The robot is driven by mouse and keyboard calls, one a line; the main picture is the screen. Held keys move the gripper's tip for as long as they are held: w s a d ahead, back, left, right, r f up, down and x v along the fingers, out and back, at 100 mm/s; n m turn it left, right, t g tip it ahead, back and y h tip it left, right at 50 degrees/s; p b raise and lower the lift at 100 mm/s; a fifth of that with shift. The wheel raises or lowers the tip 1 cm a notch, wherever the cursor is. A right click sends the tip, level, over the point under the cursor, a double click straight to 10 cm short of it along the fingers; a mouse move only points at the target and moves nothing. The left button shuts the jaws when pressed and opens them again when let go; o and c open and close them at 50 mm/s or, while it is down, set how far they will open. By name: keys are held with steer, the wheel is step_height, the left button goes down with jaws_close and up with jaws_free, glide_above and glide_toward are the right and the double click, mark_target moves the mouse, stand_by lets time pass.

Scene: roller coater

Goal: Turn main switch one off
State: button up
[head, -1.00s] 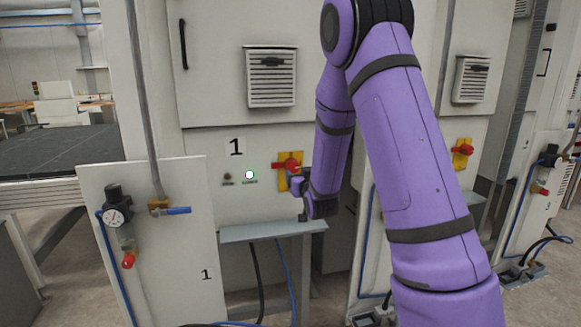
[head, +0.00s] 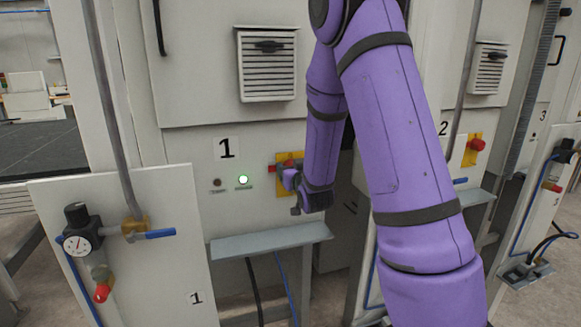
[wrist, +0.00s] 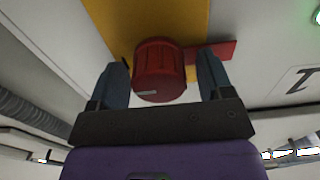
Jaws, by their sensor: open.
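Main switch one is a red rotary knob on a yellow plate (head: 283,158), on the white cabinet panel marked 1. In the head view my purple wrist covers much of it. In the wrist view the red knob (wrist: 160,70) sits between my two open fingers, with a gap visible on each side. A flat red lever (wrist: 212,50) runs sideways from the knob behind the right finger. My gripper (wrist: 168,82) also shows in the head view (head: 291,190), close in front of the switch.
A lit green-white lamp (head: 243,180) and a dark lamp (head: 217,183) are left of the switch. A grey ledge (head: 268,240) juts out below. A panel with a gauge (head: 77,243) and blue-handled valve (head: 160,234) stands front left. Another red switch (head: 478,145) is at right.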

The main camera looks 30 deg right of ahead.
steer(key=c, duration=0.9)
steer(key=shift+n, duration=0.4)
steer(key=n, duration=0.4)
steer(key=shift+a, duration=0.1)
steer(key=n, duration=0.4)
steer(key=shift+f, duration=0.1)
steer(key=n, duration=0.5)
steer(key=shift+a, duration=0.15)
steer(key=shift+f+n, duration=0.15)
steer(key=shift+n, duration=1.85)
